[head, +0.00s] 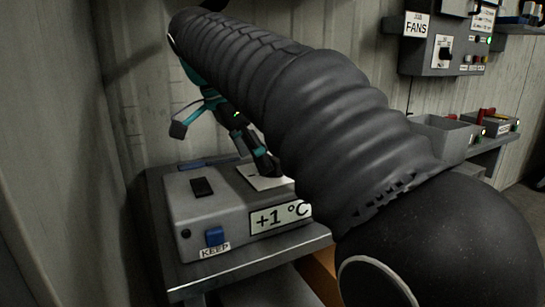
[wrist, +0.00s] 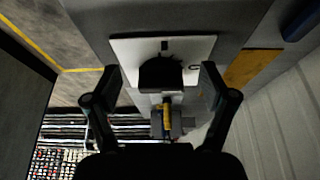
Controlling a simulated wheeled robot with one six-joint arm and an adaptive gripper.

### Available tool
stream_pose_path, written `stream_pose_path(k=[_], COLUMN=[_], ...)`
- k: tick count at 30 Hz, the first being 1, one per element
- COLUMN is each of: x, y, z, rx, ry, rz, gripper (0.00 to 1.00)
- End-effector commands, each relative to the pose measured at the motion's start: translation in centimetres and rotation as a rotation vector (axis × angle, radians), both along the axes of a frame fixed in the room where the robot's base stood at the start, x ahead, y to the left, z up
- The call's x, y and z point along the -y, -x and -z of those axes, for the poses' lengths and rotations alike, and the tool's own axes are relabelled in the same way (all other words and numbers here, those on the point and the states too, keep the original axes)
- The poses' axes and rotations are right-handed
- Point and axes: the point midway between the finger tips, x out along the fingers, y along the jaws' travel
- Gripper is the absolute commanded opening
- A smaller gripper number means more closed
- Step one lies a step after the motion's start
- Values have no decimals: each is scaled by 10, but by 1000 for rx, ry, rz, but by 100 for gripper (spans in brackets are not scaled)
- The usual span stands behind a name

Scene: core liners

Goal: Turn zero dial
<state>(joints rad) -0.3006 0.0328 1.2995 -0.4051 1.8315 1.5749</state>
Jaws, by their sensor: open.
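A black dial (wrist: 160,73) sits on a white plate (wrist: 192,47) in the wrist view. A short black mark shows on the plate above the dial, and a partly hidden character sits to its right. My gripper (wrist: 160,74) is open, with one finger on each side of the dial and gaps between them. In the head view the white plate (head: 250,179) lies on top of a grey box (head: 190,218) labelled "+1 °C". My gripper (head: 264,164) reaches down over the plate there. My arm and gripper hide the dial in that view.
The box has a black switch (head: 202,187) on top and a blue button (head: 215,236) marked KEEP in front. It stands on a grey shelf (head: 262,258) close to the left wall. A FANS box (head: 443,60) hangs at upper right, above an open grey bin (head: 437,124).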

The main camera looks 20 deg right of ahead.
Motion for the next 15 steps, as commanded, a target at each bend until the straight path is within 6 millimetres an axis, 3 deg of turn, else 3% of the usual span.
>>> stream_pose_path(k=[8,15], x=[38,40], y=[-7,-7], z=[0,11], rx=[0,-1], ry=[0,-1], rz=[1,-2], gripper=[83,83])
